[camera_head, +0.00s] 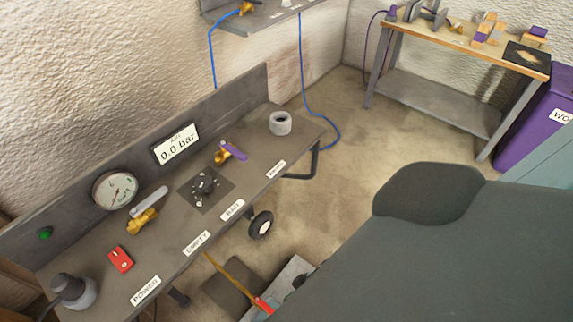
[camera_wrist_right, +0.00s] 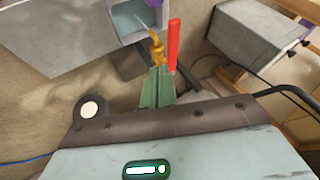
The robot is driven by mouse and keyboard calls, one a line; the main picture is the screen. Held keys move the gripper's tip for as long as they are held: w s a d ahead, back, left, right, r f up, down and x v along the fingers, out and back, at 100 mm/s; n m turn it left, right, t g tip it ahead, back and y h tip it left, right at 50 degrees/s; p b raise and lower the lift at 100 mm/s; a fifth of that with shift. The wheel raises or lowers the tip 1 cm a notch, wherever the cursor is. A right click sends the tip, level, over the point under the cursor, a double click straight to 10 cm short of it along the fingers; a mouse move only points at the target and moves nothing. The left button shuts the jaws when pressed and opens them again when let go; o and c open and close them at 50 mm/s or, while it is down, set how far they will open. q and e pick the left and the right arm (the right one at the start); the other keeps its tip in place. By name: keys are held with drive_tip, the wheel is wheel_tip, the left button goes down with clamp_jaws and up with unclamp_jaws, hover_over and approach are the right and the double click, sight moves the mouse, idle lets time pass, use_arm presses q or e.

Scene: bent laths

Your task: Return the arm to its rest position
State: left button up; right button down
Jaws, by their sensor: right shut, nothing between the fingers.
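My right gripper (camera_wrist_right: 157,72) shows in the right wrist view as two green fingers, shut together and empty. A brass fitting (camera_wrist_right: 158,48) and a red handle (camera_wrist_right: 173,45) appear just beyond the fingertips; I cannot tell how far off they are. In the head view a large dark grey-green part of my own arm fills the lower right. It hides much of the floor, and the gripper cannot be made out clearly there. My left gripper is not in view.
A grey bench (camera_head: 150,245) on the left carries a gauge (camera_head: 115,190), a "0.0 bar" display (camera_head: 176,144) and two lever valves. A wheel (camera_head: 260,225) is beside its front edge. A wooden-topped workbench (camera_head: 480,48) and purple bin (camera_head: 530,125) stand behind.

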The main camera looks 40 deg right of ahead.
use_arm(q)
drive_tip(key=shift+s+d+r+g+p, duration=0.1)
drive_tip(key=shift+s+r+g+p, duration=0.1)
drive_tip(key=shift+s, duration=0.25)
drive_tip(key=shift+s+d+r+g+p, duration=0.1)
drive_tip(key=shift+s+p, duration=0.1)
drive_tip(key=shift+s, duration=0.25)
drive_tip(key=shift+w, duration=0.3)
